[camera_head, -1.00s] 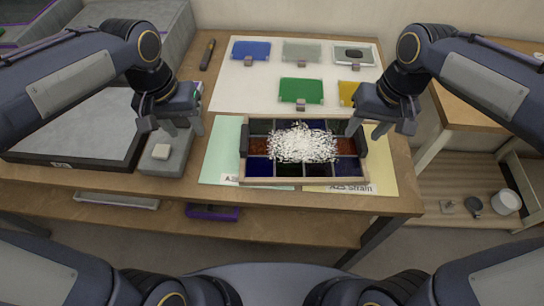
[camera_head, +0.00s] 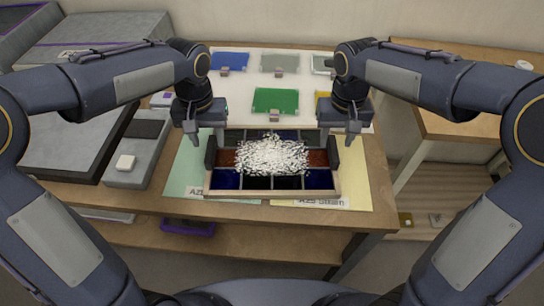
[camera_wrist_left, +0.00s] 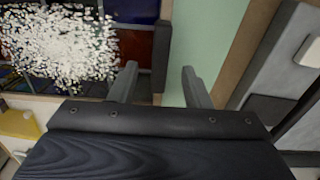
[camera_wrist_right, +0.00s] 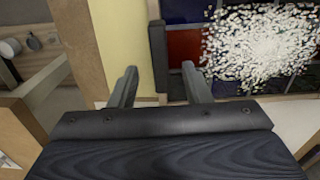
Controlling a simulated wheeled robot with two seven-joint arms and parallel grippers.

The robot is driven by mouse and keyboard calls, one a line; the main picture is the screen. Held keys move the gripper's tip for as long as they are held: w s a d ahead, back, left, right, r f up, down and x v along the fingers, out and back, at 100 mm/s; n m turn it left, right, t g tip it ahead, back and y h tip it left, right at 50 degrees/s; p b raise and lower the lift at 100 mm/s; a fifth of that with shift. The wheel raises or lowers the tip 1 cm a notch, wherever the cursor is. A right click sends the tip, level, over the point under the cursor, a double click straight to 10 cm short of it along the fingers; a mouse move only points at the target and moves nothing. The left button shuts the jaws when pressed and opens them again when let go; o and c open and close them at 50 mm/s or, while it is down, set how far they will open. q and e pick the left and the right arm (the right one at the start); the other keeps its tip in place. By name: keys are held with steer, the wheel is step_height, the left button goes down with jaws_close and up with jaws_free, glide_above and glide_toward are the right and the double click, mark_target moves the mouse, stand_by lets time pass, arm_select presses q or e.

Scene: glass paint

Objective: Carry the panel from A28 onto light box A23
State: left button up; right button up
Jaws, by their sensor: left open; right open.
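The panel (camera_head: 271,179) is a wooden-framed set of coloured glass panes, red, blue and dark, with white granules heaped on its middle. It lies flat across a pale green sheet (camera_head: 182,180) and a pale yellow sheet (camera_head: 355,180). A dark handle stands at its left end (camera_head: 211,152) and another at its right end (camera_head: 332,151). My left gripper (camera_head: 206,138) is open above the left handle, which appears between its fingers in the left wrist view (camera_wrist_left: 162,60). My right gripper (camera_head: 338,138) is open above the right handle, which appears between its fingers in the right wrist view (camera_wrist_right: 157,50). I cannot identify light box A23.
Blue (camera_head: 230,62) and green (camera_head: 275,101) plates lie on the white mat behind the panel. A lower shelf runs under the table.

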mark_target(210, 147)
arm_select(q)
steer(key=shift+f, duration=2.35)
arm_select(e)
steer(key=shift+f, duration=2.35)
arm_select(q)
jaws_close()
arm_select(e)
jaws_close()
arm_select(q)
steer(key=shift+r, duration=0.1)
arm_select(e)
steer(key=shift+r, duration=0.1)
